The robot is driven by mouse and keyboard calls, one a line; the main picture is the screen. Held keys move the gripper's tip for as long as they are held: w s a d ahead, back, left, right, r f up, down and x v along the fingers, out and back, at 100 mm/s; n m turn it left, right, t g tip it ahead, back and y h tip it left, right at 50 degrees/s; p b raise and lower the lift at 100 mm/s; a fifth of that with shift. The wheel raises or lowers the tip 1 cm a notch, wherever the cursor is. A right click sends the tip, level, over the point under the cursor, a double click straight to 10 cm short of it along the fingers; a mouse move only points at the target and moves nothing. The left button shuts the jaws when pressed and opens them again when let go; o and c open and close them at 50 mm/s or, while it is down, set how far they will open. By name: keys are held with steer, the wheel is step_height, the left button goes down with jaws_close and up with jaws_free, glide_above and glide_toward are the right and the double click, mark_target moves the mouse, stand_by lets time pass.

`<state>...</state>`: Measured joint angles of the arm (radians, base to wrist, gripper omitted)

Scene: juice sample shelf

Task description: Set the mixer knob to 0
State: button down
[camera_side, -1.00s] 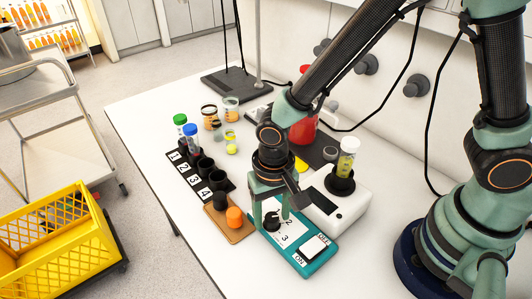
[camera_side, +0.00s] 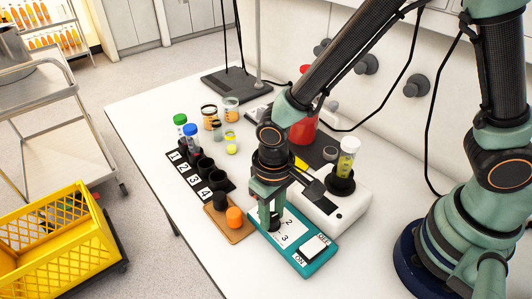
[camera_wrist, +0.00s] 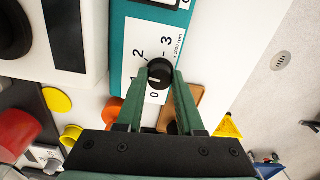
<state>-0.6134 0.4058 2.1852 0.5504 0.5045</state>
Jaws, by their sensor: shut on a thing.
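The mixer is a teal box with a white dial plate (camera_side: 290,232) below my gripper in the side view. In the wrist view its plate (camera_wrist: 148,50) shows the marks 0, 1, 2 and 3. The round black knob (camera_wrist: 160,68) sits between my two fingertips, and a small pale mark on it appears to lie on the side toward the 0. My gripper (camera_side: 270,222) points down at the mixer and is shut on the knob; the fingers hide most of it in the side view.
A white rocker switch (camera_side: 314,246) marked ON and OFF is on the mixer's near end. A white device (camera_side: 325,212) with a yellow-filled tube stands behind it. A brown tray (camera_side: 228,222) with an orange cap lies to the left, beside a numbered black rack (camera_side: 222,179).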

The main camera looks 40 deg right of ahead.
steer(key=n, duration=0.4)
steer(key=shift+n, duration=0.3)
steer(key=n, duration=0.5)
steer(key=shift+n, duration=0.3)
steer(key=n, duration=0.4)
steer(key=shift+n, duration=2.5)
steer(key=c, duration=0.5)
jaws_free()
steer(key=shift+c, duration=0.2)
steer(key=shift+r, duration=0.1)
